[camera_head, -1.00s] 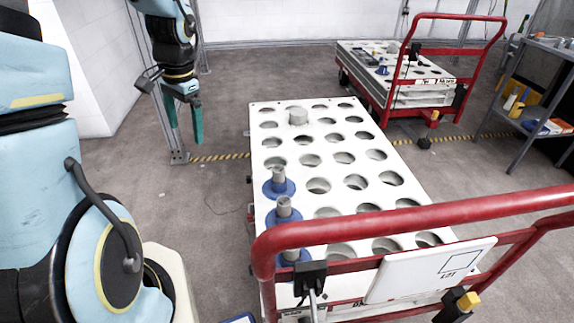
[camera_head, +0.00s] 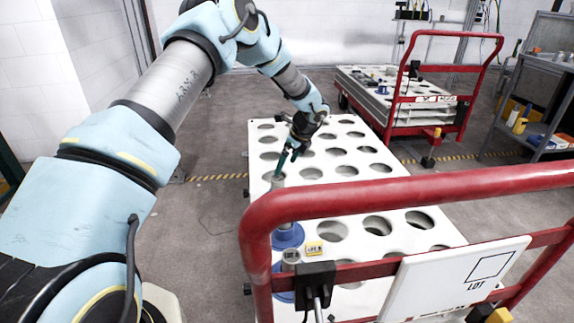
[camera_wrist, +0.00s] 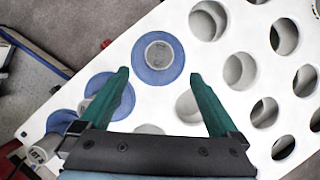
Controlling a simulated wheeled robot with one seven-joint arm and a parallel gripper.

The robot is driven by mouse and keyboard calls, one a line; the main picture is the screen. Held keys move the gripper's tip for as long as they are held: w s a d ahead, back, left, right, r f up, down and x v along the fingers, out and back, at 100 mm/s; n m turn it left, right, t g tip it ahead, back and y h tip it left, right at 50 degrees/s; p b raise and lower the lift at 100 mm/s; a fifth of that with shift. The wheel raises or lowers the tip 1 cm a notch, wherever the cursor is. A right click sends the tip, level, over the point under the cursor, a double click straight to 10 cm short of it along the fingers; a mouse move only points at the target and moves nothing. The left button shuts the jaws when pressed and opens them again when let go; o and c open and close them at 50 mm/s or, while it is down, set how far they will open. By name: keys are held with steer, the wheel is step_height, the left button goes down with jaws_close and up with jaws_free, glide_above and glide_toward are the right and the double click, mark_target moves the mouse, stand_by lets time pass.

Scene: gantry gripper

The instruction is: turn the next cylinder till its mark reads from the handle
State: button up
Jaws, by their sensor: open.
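My gripper (camera_head: 284,163) is open, over the left row of the white holed plate (camera_head: 345,220). In the wrist view its green fingers (camera_wrist: 160,74) stand apart. A grey cylinder (camera_wrist: 158,55) on a blue flange shows between and beyond the fingertips; no clear mark reads on its top. A second blue flange (camera_wrist: 104,84) lies to the left, partly behind the left finger. A third grey cylinder (camera_wrist: 42,152) lies at lower left, with a small dark mark on its top. In the head view, a cylinder (camera_head: 291,257) stands near the red handle (camera_head: 400,193).
A white sign (camera_head: 455,280) hangs on the red handle frame. A second red cart (camera_head: 400,95) stands behind, and a grey shelf (camera_head: 545,100) at right. Floor left of the plate is clear.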

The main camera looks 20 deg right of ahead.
mark_target(279, 178)
steer(key=x, duration=1)
steer(key=shift+a, duration=0.1)
jaws_close()
stand_by(0.6)
steer(key=shift+r, duration=0.1)
stand_by(0.5)
steer(key=shift+n+y+b, duration=0.3)
steer(key=shift+n+b, duration=0.05)
steer(key=shift+n, duration=0.25)
steer(key=shift+n+g+y+b, duration=0.3)
steer(key=shift+n+g, duration=0.1)
steer(key=shift+n, duration=0.5)
